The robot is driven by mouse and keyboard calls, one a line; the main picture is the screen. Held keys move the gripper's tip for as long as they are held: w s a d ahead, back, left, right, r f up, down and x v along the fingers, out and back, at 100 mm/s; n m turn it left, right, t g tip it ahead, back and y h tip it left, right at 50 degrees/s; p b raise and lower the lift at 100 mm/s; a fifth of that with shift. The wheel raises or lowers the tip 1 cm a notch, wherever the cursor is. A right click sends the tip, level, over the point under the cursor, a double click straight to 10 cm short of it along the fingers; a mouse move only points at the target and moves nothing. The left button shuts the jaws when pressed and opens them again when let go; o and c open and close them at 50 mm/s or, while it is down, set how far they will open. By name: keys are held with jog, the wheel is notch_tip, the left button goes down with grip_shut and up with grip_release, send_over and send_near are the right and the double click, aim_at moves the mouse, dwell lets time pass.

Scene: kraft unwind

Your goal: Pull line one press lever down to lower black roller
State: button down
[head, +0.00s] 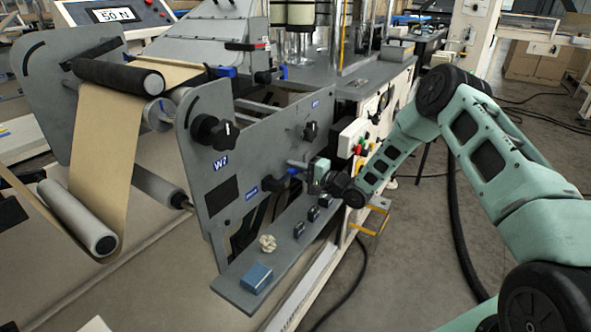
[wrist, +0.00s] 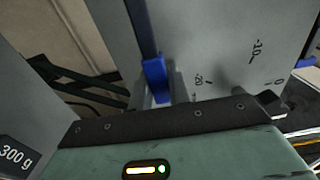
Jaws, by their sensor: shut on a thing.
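The press lever, with a blue grip (head: 293,171), juts from a black hub (head: 272,183) on the grey side plate marked W1. My gripper (head: 318,173) is at the lever's outer end and shut on it; the fingertips are hard to make out. In the wrist view a blue part (wrist: 155,80) stands just beyond my gripper's dark edge, near scale marks from -20 to 0. The black roller (head: 115,74) lies across the brown kraft web (head: 100,140) at upper left; I cannot tell if it touches the web.
A grey shelf (head: 240,299) below the lever carries a blue box (head: 256,277), a pale lumpy object (head: 267,243) and small dark blocks (head: 313,214). Black knobs (head: 215,131) stick out of the side plate. A button box (head: 355,138) stands behind my gripper. Floor at right is fairly clear.

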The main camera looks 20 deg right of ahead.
jog(key=shift+s+f, duration=0.1)
jog(key=shift+f, duration=0.1)
jog(key=c, duration=1.3)
grip_release()
jog(key=shift+r, duration=0.1)
jog(key=v, duration=1.7)
jog(key=shift+s+d+b, duration=0.1)
jog(key=shift+d+b, duration=0.05)
jog(key=shift+b, duration=0.15)
